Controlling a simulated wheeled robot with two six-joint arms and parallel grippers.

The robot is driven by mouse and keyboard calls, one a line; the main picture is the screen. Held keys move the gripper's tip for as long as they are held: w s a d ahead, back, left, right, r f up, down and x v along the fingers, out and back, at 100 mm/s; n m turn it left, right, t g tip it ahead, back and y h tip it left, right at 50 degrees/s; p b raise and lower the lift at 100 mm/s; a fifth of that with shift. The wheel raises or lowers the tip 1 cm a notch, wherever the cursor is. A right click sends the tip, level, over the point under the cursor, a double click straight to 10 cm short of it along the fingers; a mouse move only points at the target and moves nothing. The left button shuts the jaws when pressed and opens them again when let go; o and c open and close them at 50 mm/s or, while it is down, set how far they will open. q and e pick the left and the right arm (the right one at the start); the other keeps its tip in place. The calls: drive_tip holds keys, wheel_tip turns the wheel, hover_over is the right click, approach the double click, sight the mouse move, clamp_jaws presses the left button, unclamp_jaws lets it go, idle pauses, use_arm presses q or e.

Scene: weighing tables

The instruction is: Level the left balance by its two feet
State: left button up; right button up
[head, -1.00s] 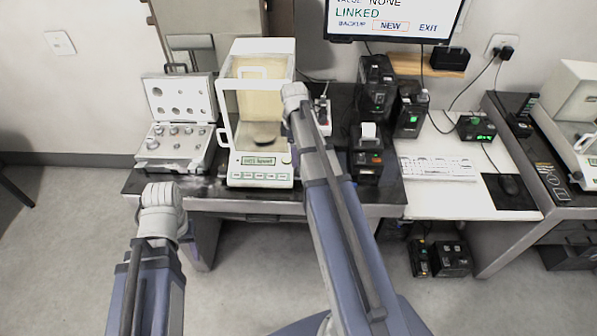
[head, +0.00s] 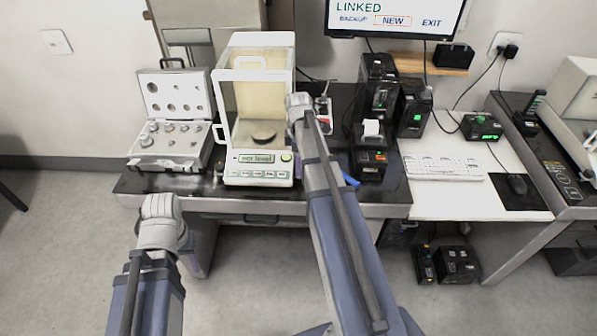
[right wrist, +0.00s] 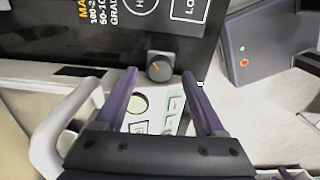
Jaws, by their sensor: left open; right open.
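The left balance (head: 229,140) is a white unit with a glass draft shield and a round pan, standing on the dark table. Its display (head: 256,159) reads "not level". A round yellowish level (head: 286,157) sits at its front right corner and also shows in the right wrist view (right wrist: 137,103). One small foot (head: 218,178) shows at its front left. In the right wrist view a dark round knob (right wrist: 160,66), apparently the other foot, lies just beyond my open, empty right gripper (right wrist: 162,78). My left gripper (head: 160,205) is before the table's front edge, fingers indistinct.
An open weight case (head: 165,160) stands left of the balance. A printer (head: 370,160) and black boxes (head: 380,85) stand to its right. A keyboard (head: 442,168) lies on the white desk. A dark printed plate (right wrist: 110,40) fills the wrist view's top.

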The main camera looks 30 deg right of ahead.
drive_tip(key=shift+f+b, duration=0.4)
drive_tip(key=shift+f, duration=0.4)
clamp_jaws()
